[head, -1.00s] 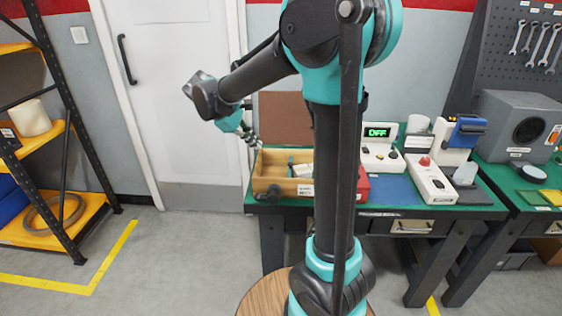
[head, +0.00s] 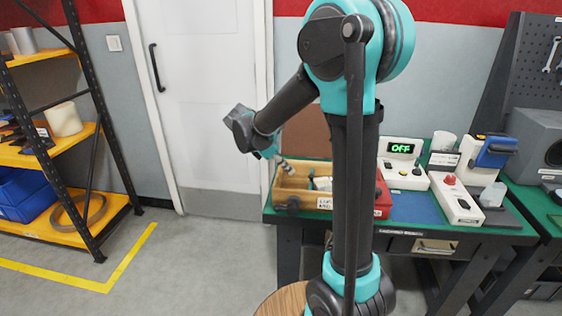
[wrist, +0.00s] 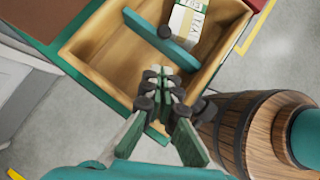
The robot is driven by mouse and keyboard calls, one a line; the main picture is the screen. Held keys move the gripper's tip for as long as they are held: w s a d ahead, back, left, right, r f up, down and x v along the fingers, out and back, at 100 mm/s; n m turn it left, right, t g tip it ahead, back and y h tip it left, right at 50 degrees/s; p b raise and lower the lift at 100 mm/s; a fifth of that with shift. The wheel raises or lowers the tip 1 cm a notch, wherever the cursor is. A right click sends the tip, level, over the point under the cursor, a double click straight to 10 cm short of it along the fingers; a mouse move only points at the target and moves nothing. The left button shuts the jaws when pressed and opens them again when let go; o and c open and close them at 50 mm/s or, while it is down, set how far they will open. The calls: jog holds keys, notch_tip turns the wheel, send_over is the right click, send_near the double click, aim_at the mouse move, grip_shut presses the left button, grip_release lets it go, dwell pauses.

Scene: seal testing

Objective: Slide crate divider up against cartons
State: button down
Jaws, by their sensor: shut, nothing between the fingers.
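The open wooden crate (wrist: 93,58) stands on the green bench; it also shows in the head view (head: 286,181), partly behind my arm. The teal divider (wrist: 180,52) crosses the crate, with a dark round knob (wrist: 164,32) near it. White cartons (wrist: 187,20) with green markings lie on the divider's far side in the wrist view, with a visible gap between. My gripper (wrist: 165,84) is shut and empty over the crate's near part, apart from the divider. In the head view my gripper (head: 286,166) is small, at the crate's left part.
A red box (head: 382,197) stands against the crate's right side. A console reading OFF (head: 403,160) and a white unit with a red button (head: 456,200) stand farther right. A brown board (head: 305,134) rises behind the crate. A yellow-shelved rack (head: 90,215) is at left.

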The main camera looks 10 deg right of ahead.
aim_at(311, 177)
jog(key=d+f, duration=0.2)
jog(key=d, duration=0.1)
jog(key=d+f, duration=0.1)
jog(key=shift+w+d, duration=0.2)
jog(key=shift+w, duration=0.1)
jog(key=shift+w+d+f, duration=0.1)
jog(key=shift+d, duration=0.4)
jog(key=shift+d, duration=0.1)
jog(key=shift+d+f, duration=0.1)
jog(key=shift+d, duration=0.75)
